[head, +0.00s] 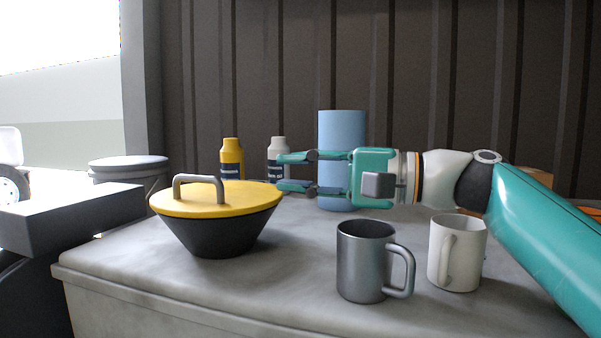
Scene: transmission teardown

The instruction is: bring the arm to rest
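My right arm comes in from the right edge, teal and light grey. Its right gripper (284,172) points left over the middle of the worktop. Its two fingers are apart with nothing visible between them. The fingertips are just in front of a white bottle and to the right of a bowl's yellow lid, seemingly touching neither. My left gripper does not show.
A dark bowl with a yellow lid (238,198) stands left on the grey worktop (120,257). A metal mug (362,265) and white mug (470,250) stand front right. A yellow bottle (232,157), white bottle (278,147) and blue cylinder (342,130) stand behind.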

